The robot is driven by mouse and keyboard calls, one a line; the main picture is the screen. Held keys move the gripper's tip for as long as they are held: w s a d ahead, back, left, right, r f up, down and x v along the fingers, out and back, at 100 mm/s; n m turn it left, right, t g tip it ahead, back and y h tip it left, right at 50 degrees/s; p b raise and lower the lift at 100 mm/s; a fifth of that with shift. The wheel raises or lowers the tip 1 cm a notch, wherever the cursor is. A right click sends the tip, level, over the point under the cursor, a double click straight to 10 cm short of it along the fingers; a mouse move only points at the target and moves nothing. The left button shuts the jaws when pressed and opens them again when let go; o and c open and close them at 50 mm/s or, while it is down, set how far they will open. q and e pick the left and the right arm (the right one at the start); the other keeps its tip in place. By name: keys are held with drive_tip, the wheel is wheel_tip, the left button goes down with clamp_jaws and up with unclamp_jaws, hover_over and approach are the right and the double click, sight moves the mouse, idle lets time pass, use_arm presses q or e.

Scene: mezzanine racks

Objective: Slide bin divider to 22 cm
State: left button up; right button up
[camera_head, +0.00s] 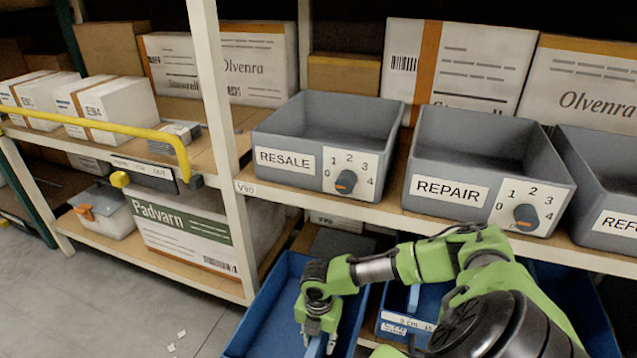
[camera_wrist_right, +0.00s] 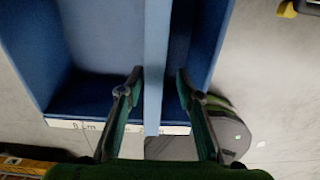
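My right gripper (camera_head: 318,338) reaches down into a blue bin (camera_head: 262,318) on the lower level. In the right wrist view the bin's blue wall (camera_wrist_right: 22,55) shows at left, with a white scale label (camera_wrist_right: 85,124) along its near edge. A thin blue divider (camera_wrist_right: 157,50) runs up the middle. The right gripper's fingers (camera_wrist_right: 157,75) stand apart, one on each side of the divider, with narrow gaps visible. My left gripper is not in view.
A second blue bin with a white scale label (camera_head: 408,322) stands to the right, partly behind my arm. Above are grey bins marked RESALE (camera_head: 275,130) and REPAIR (camera_head: 425,150), with dials. A white rack post (camera_head: 215,110) and yellow rail (camera_head: 100,125) stand left.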

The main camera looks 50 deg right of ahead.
wheel_tip(320, 180, up, 12)
idle(0.5)
idle(0.5)
